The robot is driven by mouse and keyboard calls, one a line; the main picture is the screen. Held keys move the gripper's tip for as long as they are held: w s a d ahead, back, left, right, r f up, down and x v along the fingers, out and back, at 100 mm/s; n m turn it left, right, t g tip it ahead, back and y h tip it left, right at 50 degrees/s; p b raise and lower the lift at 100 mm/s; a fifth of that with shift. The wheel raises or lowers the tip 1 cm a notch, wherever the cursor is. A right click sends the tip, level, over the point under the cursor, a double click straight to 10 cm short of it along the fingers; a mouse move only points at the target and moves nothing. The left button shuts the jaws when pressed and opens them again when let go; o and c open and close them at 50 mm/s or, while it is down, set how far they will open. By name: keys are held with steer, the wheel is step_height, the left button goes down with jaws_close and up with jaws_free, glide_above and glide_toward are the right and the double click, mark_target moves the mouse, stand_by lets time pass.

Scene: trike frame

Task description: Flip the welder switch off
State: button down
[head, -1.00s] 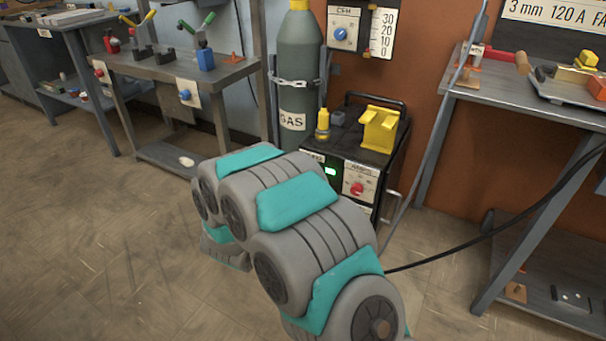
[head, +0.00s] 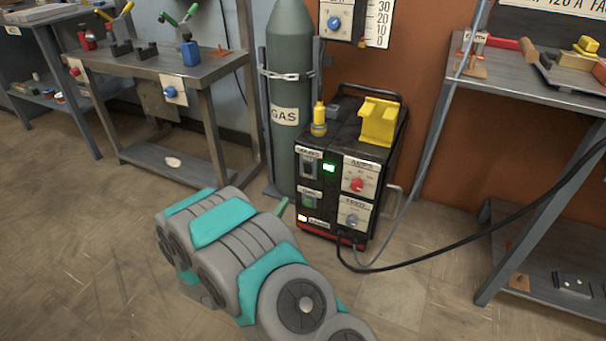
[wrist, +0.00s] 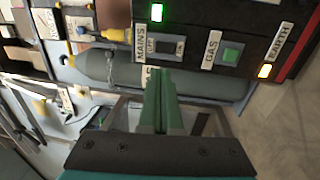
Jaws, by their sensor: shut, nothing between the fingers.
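The welder (head: 376,157) is a black box with a yellow holder on top, standing on the floor. Its front carries a dark rocker switch under a MAINS label (head: 308,167), which also shows in the wrist view (wrist: 170,47). A green lamp (head: 329,168) beside it is lit. In the head view my arm hides most of the gripper.
A grey gas cylinder (head: 291,90) stands chained left of the welder. A workbench (head: 170,68) is at the left, another bench (head: 535,90) at the right. A black cable (head: 440,250) runs from the welder rightward. The floor in front is open.

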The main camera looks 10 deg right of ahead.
mark_target(307, 167)
steer(key=b+x, duration=0.1)
steer(key=x, duration=1.3)
steer(key=shift+r, duration=0.15)
